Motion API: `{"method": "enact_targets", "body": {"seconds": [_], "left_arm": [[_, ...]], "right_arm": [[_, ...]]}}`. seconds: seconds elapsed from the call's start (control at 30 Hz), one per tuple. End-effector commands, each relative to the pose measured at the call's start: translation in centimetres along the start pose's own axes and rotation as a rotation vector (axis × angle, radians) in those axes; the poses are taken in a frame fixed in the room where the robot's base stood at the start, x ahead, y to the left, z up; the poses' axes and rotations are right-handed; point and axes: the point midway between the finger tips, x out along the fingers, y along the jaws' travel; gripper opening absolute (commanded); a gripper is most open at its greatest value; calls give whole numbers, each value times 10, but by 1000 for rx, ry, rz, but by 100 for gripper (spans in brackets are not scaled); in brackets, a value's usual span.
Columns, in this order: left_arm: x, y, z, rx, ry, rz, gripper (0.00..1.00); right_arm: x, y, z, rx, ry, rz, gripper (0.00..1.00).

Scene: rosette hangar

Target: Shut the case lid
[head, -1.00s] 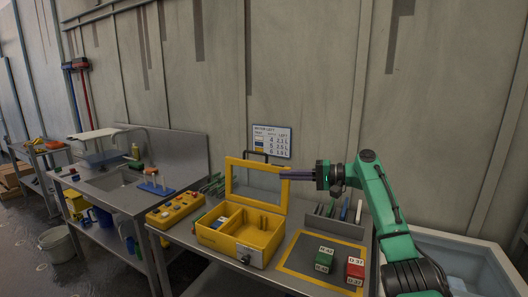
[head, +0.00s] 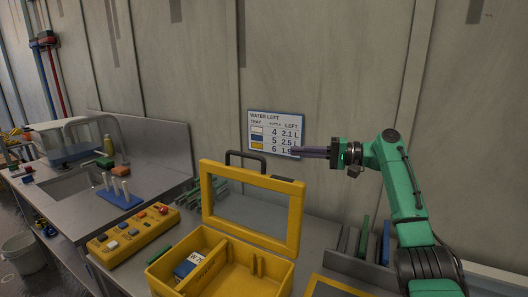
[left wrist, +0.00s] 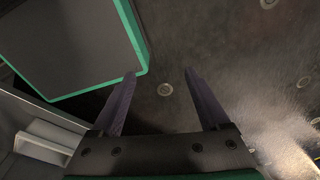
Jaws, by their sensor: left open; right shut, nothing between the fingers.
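The yellow case (head: 262,275) stands open on the grey bench in the head view. Its lid (head: 293,215), a yellow frame with a clear-looking window, stands upright at the back of the case. A blue and white item (head: 190,264) lies in the left compartment. My right gripper (head: 294,152) is shut and empty, level, pointing left. In the picture it shows above the lid's top right corner, in front of the wall sign; I see no contact with the lid. My left gripper (left wrist: 160,80) is open and empty over the dark floor in the left wrist view.
A water sign (head: 275,132) hangs on the wall behind the lid. A yellow button box (head: 132,234) and a blue rack with white pegs (head: 120,196) stand left of the case. A grey rack (head: 350,255) with upright plates stands right of it.

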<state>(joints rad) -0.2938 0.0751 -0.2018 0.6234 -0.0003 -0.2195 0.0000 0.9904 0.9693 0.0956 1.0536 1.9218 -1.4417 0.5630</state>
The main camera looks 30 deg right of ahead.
Motion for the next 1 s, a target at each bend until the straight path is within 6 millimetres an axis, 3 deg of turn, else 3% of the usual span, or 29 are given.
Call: {"method": "enact_targets", "body": {"seconds": [0.17, 0.27, 0.43, 0.63, 0.8, 1.0], "left_arm": [[-3, 0, -5, 1, 6, 0, 79], [-12, -3, 5, 2, -9, -3, 79], [-31, -7, 21, 0, -38, -9, 79], [-52, -7, 9, -1, -23, -9, 79], [-57, -4, -10, -3, 7, -4, 79], [-62, -2, -4, -1, -2, -2, 79]], "right_arm": [[7, -2, 0, -1, -2, -2, 0], [22, -3, 0, -1, -3, -1, 0], [59, -6, 0, 1, -4, -2, 0], [103, -7, 0, 1, -3, -2, 0], [106, 0, 24, -2, -2, 5, 0], [109, 0, 38, -1, 0, 0, 0]]}}
